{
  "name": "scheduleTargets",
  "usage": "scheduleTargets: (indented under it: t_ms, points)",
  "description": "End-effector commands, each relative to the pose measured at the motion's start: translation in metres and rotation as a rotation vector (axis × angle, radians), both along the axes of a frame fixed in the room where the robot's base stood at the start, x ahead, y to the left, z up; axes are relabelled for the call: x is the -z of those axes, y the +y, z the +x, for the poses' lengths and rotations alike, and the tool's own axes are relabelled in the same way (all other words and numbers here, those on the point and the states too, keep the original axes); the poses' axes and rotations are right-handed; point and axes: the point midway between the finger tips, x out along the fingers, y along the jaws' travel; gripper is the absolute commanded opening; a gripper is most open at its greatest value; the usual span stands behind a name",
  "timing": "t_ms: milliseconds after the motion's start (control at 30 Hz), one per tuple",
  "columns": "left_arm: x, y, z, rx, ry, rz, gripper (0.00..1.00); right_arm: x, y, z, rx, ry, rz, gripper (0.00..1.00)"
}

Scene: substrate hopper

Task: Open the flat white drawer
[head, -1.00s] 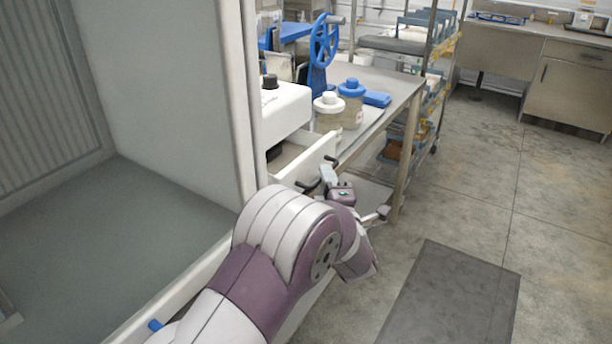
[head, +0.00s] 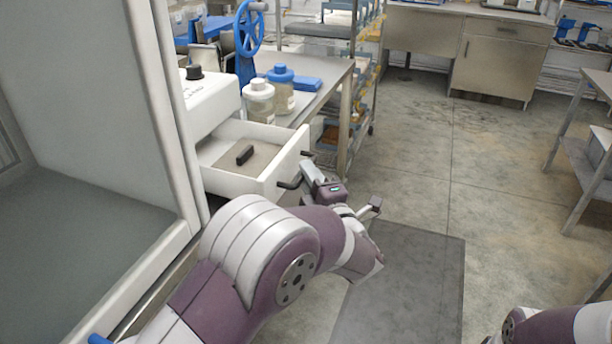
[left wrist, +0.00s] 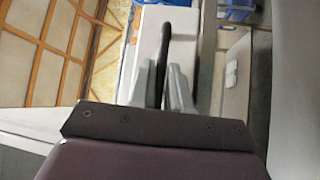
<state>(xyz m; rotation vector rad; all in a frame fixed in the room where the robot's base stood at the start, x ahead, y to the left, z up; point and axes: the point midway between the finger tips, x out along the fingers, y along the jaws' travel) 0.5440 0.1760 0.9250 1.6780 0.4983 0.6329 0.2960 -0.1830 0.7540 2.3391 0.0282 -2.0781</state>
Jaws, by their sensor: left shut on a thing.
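The flat white drawer (head: 238,187) is slid out of the white machine (head: 212,100) in the head view. Its inside shows, with a small dark block (head: 245,154) on its floor. My left gripper (head: 304,176) is at the drawer's front, shut on the dark handle. In the left wrist view the dark bar handle (left wrist: 165,50) runs between the two grey fingers (left wrist: 162,88), in front of the white drawer face (left wrist: 150,40). Part of my right arm shows at the lower right of the head view; its gripper is out of frame.
A glass-fronted cabinet stands at the left. A dark mat (head: 405,290) lies on the open floor to the right.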

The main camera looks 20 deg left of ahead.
Motion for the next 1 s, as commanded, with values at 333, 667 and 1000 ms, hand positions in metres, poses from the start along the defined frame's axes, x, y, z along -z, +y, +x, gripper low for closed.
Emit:
scheduleTargets:
  t_ms: [333,667,1000]
  points:
    - [0.001,0.0,0.0,0.0,0.001,0.0,0.38,0.0,0.0,0.0,0.0,0.0,0.0,0.43]
    - [0.005,-0.022,-0.025,0.006,0.002,0.002,0.38,-0.002,0.0,0.0,0.0,0.0,0.0,0.43]
    - [0.016,-0.072,-0.085,0.004,0.002,0.002,0.38,-0.003,0.0,0.0,0.0,0.0,0.0,0.43]
